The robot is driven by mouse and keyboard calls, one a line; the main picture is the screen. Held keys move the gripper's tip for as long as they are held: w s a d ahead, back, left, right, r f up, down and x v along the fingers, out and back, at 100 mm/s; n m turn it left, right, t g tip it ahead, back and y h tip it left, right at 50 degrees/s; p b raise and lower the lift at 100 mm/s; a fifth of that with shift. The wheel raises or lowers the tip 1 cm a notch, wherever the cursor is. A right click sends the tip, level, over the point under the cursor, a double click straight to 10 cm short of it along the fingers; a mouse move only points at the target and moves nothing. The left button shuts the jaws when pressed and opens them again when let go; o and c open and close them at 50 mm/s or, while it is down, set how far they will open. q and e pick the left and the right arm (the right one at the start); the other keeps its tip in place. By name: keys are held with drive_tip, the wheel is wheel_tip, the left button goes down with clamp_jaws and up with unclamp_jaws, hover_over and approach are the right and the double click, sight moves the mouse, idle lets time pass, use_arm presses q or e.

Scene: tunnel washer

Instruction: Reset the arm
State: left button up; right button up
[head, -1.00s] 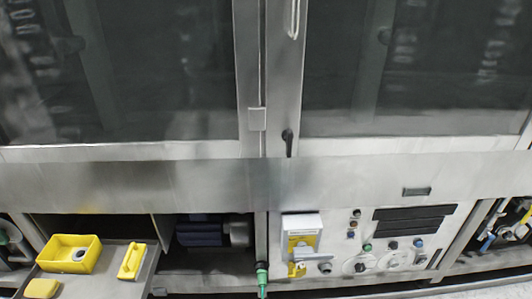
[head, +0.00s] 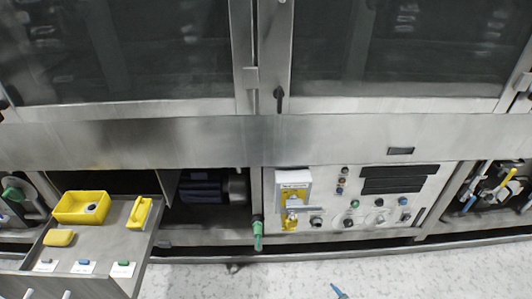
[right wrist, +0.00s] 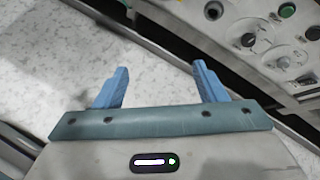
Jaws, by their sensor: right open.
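My right gripper (right wrist: 160,82) shows in the right wrist view with its two blue fingers wide apart. Nothing is between them, and pale speckled floor and the washer's lower edge lie beyond. In the head view only a small blue tip (head: 338,291), which looks like part of this gripper, shows at the bottom edge. The rest of my right arm is out of that picture. My left gripper is not in view.
A pulled-out drawer (head: 105,255) at left holds a yellow box (head: 80,207), a yellow holder (head: 139,213), a yellow block (head: 59,238) and small labelled pieces. A control panel (head: 360,199) and green-handled valve (head: 257,233) sit low on the washer. The floor (head: 400,275) ahead is clear.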

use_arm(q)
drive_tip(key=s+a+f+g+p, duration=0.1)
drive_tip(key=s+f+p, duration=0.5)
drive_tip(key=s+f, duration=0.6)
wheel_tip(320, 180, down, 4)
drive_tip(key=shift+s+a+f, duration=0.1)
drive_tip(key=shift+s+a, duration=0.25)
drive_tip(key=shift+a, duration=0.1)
use_arm(e)
drive_tip(key=s+d+f+n+g+h, duration=0.1)
drive_tip(key=s+d+f+n+g, duration=0.2)
drive_tip(key=s+f+n, duration=0.3)
drive_tip(key=s+d+f+n+g+h, duration=0.1)
drive_tip(key=s+d+f+n+g, duration=0.2)
drive_tip(key=s+n, duration=0.9)
drive_tip(key=s+d+f+n+g+h, duration=0.2)
drive_tip(key=s+d+f+n, duration=0.4)
drive_tip(key=s+f+n, duration=0.3)
drive_tip(key=s+n+g, duration=0.1)
drive_tip(key=s, duration=0.2)
drive_tip(key=shift+f+g, duration=0.3)
drive_tip(key=shift+f, duration=0.1)
drive_tip(key=shift+s, duration=0.15)
